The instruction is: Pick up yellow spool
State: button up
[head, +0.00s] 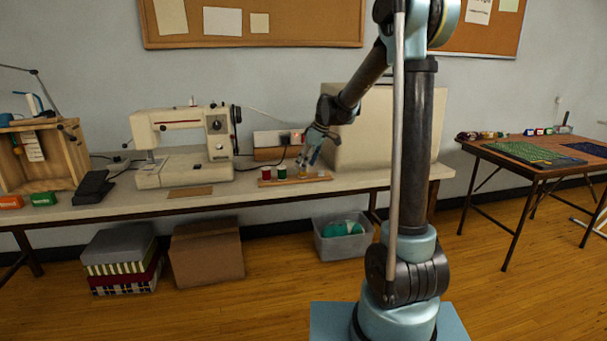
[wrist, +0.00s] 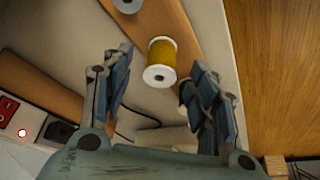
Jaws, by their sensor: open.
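The yellow spool (wrist: 162,62) has white ends and stands on a wooden strip (wrist: 190,30) in the wrist view. In the head view the yellow spool (head: 303,174) is small, just under my gripper (head: 308,160). In the wrist view my gripper (wrist: 162,88) is open, with one finger on each side of the picture. The spool shows in the gap, slightly beyond the fingertips, with nothing held. I cannot tell exactly how far apart spool and fingers are.
A red spool (head: 265,172) and a green spool (head: 281,171) stand left on the same strip. A bluish spool (wrist: 127,4) is cut off at the wrist view's top. A sewing machine (head: 185,140) stands left, and a large beige case (head: 385,130) stands close behind.

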jog(key=shift+x, duration=1.8)
jog(key=shift+c, duration=0.3)
jog(key=c, duration=0.9)
